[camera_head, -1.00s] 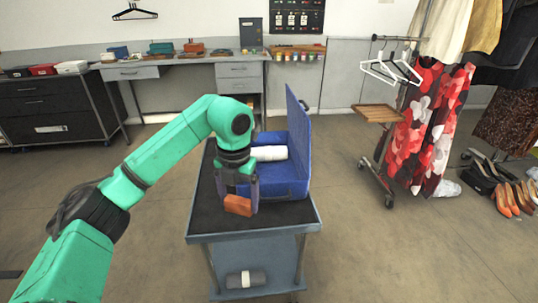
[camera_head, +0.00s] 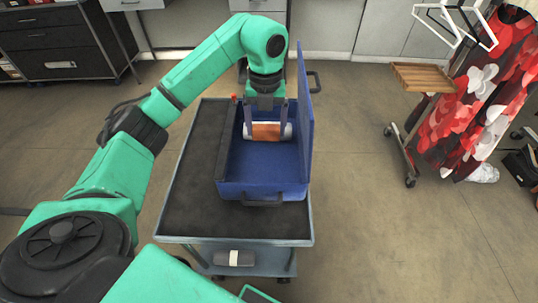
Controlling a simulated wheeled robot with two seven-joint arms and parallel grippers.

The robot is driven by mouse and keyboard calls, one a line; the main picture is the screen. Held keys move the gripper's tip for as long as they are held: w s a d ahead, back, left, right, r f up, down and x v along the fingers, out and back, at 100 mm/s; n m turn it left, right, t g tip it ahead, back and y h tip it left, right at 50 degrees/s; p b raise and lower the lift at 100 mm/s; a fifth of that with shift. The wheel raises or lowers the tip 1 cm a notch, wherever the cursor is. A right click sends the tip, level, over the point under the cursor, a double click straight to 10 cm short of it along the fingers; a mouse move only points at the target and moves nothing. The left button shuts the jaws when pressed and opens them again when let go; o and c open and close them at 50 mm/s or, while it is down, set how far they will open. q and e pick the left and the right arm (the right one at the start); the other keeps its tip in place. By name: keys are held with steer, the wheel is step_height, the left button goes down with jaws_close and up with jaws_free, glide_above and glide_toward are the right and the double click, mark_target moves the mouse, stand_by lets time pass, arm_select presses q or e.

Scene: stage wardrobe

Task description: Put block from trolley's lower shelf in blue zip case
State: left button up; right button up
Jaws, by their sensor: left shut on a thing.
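The blue zip case (camera_head: 262,188) lies open on the dark top of the trolley (camera_head: 190,190), its lid upright along the right side. My left gripper (camera_head: 266,124) points down at the far part of the case and is shut on the orange-brown block (camera_head: 266,132). The block is over or inside the case; I cannot tell whether it touches the bottom. A white roll (camera_head: 288,131) lies in the case, mostly hidden behind the block and fingers. The trolley's lower shelf (camera_head: 265,262) shows partly below the top. My right gripper is not in view.
A grey roll (camera_head: 234,258) lies on the lower shelf. The near part of the case floor is bare. A clothes rack with a wooden tray (camera_head: 424,77) and a red floral garment (camera_head: 480,95) stands at the right. Dark drawers (camera_head: 60,45) stand at the back left.

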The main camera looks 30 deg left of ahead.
mark_target(266, 135)
arm_select(q)
step_height(266, 135, down, 15)
steer(key=shift+r+p, duration=0.2)
steer(key=shift+p, duration=0.45)
steer(key=shift+w+f, duration=0.1)
steer(key=shift+f, duration=0.35)
steer(key=o, duration=1.1)
step_height(266, 135, up, 12)
steer(key=shift+r+b, duration=0.1)
steer(key=shift+b, duration=0.6)
